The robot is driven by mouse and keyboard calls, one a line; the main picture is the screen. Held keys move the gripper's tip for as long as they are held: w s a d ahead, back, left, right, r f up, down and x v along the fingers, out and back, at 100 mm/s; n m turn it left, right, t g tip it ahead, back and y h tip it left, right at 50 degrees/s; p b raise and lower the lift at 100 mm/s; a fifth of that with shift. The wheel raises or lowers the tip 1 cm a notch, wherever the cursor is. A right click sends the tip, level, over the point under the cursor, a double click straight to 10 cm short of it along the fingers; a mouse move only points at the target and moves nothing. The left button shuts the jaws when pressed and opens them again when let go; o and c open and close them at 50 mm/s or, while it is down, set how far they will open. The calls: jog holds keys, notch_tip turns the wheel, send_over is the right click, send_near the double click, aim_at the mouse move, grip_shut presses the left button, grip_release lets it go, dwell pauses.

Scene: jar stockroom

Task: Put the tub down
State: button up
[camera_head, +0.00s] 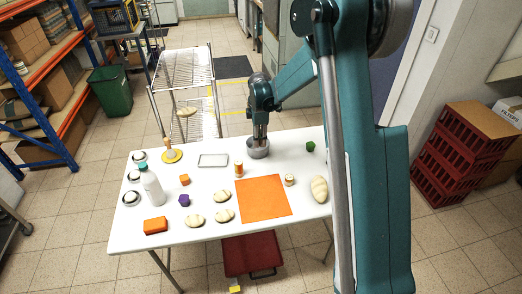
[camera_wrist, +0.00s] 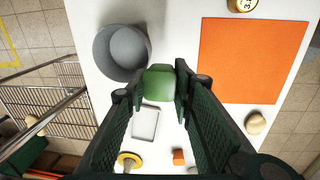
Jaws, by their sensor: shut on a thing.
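The tub (camera_wrist: 158,83) is a small green block-like thing in the wrist view, between my fingertips. My gripper (camera_wrist: 158,92) is shut on it. In the head view my gripper (camera_head: 260,138) points down at the table's far side, and the tub cannot be made out there. A round grey pot (camera_wrist: 122,52) stands open and looks empty, just left of the tub in the wrist view. In the head view the pot (camera_head: 258,149) shows at my fingertips. I cannot tell how high the tub is above the white table (camera_head: 285,146).
A grey tray (camera_head: 213,160) lies left of the pot. White table surface shows between pot and mat.

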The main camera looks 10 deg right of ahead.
jog(key=w+d+r+p, duration=0.1)
jog(key=w, duration=0.8)
jog(key=shift+w+r, duration=0.15)
jog(key=shift+r, duration=0.25)
jog(key=shift+f, duration=0.1)
jog(key=shift+f+b, duration=1.45)
jog(key=shift+f, duration=3.95)
jog(key=o, duration=1)
jog(key=shift+r+p, duration=1)
jog(key=shift+r, duration=2.5)
